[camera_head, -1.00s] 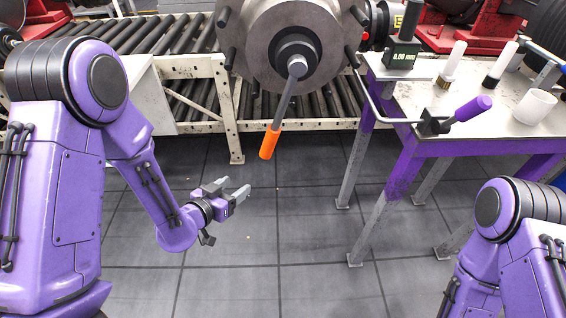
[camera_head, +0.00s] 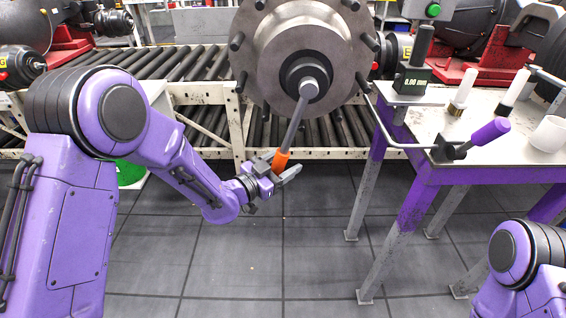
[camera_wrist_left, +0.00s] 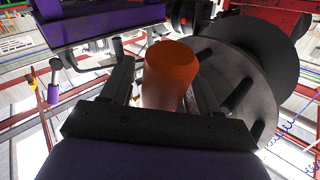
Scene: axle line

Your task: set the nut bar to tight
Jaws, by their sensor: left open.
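The nut bar (camera_head: 295,122) is a grey bar with an orange grip (camera_head: 280,163). It hangs from the dark centre nut (camera_head: 308,88) of the big round hub (camera_head: 275,45), its lower end tilted a little to the left. My left gripper (camera_head: 286,173) is open at the orange grip. In the left wrist view the orange grip (camera_wrist_left: 170,75) stands between the two dark fingers. I cannot tell whether a finger touches it. My right gripper is out of view; only part of my right arm shows at the lower right.
A purple-legged bench (camera_head: 425,172) stands right of the hub, with a purple-handled lever (camera_head: 489,131) at its near edge. A roller conveyor (camera_head: 190,70) runs behind. The floor in front is clear.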

